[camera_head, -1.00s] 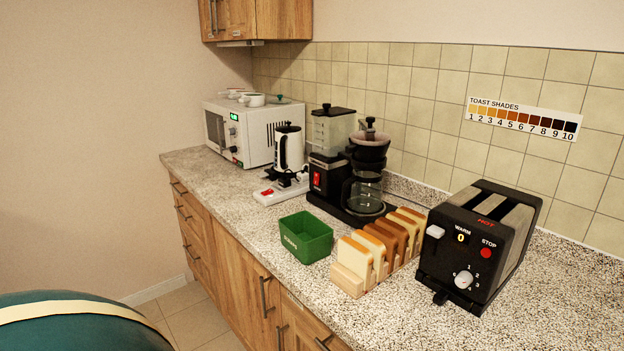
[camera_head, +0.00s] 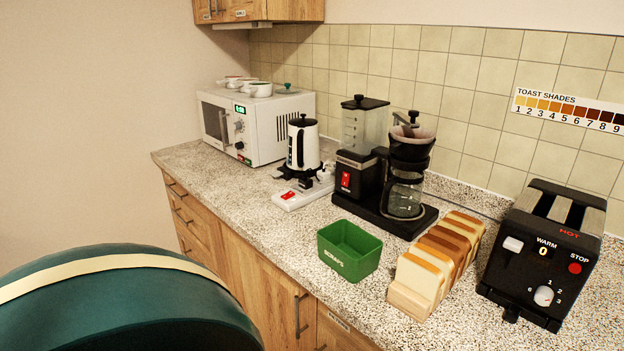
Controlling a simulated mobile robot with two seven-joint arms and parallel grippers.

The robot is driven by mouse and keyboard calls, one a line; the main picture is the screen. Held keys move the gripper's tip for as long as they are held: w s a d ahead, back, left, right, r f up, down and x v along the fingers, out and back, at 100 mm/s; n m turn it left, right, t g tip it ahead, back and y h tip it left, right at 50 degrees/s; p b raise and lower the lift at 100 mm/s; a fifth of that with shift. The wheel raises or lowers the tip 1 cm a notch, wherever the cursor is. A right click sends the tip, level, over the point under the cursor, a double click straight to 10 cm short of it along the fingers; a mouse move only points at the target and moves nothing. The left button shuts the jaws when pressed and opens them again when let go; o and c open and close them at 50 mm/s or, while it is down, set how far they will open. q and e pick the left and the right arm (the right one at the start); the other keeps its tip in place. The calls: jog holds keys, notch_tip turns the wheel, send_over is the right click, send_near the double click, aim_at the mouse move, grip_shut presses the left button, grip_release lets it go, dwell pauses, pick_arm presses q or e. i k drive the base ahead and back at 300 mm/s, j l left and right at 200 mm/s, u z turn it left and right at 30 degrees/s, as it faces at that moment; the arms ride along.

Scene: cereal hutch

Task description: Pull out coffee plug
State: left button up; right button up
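The black coffee maker (camera_head: 405,180) with a glass carafe stands on the counter, joined to a black grinder (camera_head: 358,150) with a clear hopper. A white power strip (camera_head: 288,200) with a lit red switch lies to its left, in front of the kettle (camera_head: 303,146). Dark plugs (camera_head: 306,182) sit on the strip; they are small and I cannot tell which one is the coffee plug. Neither of my grippers is in view.
A white microwave (camera_head: 262,125) with bowls on top stands at the back left. A green scraps bin (camera_head: 349,251), a rack of toast (camera_head: 437,262) and a black toaster (camera_head: 545,252) line the front right. The counter's front left (camera_head: 215,180) is clear.

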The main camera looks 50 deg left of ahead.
aim_at(306, 182)
jog(key=j+z, duration=0.1)
jog(key=j, duration=0.25)
jog(key=k+j+z, duration=0.1)
jog(key=j, duration=0.25)
jog(key=k+j, duration=0.15)
jog(key=j, duration=0.2)
jog(key=k+j, duration=0.1)
jog(key=j, duration=0.35)
jog(key=k+j, duration=0.1)
jog(key=j, duration=0.3)
jog(key=k+j, duration=0.15)
jog(key=j, duration=0.3)
jog(key=k+j+z, duration=0.1)
jog(key=j, duration=0.35)
jog(key=k+j, duration=0.1)
jog(key=j, duration=0.3)
